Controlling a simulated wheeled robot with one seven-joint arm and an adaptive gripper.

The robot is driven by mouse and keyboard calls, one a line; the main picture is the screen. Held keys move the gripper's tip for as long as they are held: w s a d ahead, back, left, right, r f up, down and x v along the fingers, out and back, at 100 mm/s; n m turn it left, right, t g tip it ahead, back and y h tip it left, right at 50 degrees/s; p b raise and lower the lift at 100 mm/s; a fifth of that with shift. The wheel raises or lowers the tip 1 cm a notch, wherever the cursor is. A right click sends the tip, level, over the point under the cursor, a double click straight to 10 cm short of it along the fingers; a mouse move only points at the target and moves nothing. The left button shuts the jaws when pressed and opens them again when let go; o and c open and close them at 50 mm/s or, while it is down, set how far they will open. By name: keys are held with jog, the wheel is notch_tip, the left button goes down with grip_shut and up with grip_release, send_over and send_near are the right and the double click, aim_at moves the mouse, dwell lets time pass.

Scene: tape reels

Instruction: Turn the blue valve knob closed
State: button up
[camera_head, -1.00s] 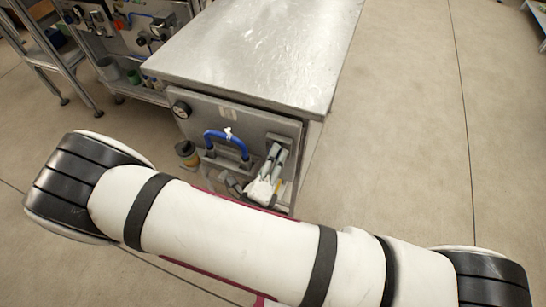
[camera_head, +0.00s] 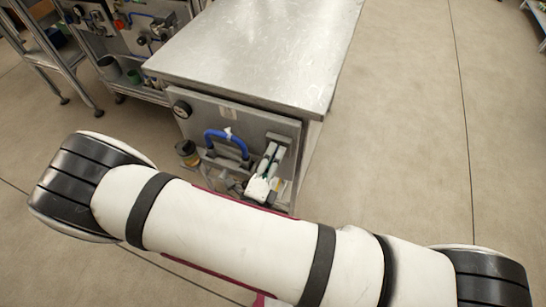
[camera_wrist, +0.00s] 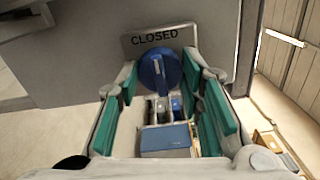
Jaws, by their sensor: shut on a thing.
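The blue valve knob (camera_wrist: 160,72) is in the upper middle of the wrist view, in front of a metal plate marked CLOSED (camera_wrist: 155,39). My gripper (camera_wrist: 160,78), with teal pads, is shut on the knob, one finger on each side. In the head view my gripper (camera_head: 264,172) is at the right part of the bench's front panel (camera_head: 196,124). The knob cannot be made out there. The knob's exact angle is hard to tell.
A metal-topped bench (camera_head: 255,55) stands above the panel. A shelf unit (camera_head: 45,55) is at the far left. Floor is clear on the right.

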jog(key=o, duration=1.2)
jog(key=shift+c, duration=0.2)
jog(key=shift+a, duration=0.1)
jog(key=v, duration=1.2)
